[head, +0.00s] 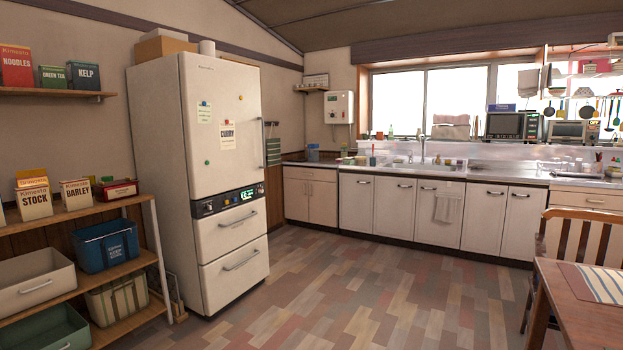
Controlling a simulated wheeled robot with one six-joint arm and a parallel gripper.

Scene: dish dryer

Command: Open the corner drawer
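A shut drawer (310,174) with a light beige front sits at the top of the corner cabinet (309,199), where the counter meets the wall beside the fridge. Two cabinet doors are below it. Another shut drawer (592,200) with a handle is at the far right of the counter, partly cut off by the picture edge. My gripper is not in view.
A tall white fridge (222,130) stands left of the corner. A shelf rack (115,265) with bins and boxes is at the left. A wooden table (580,310) and chair (578,232) are at the right. The tiled floor (390,285) between is clear.

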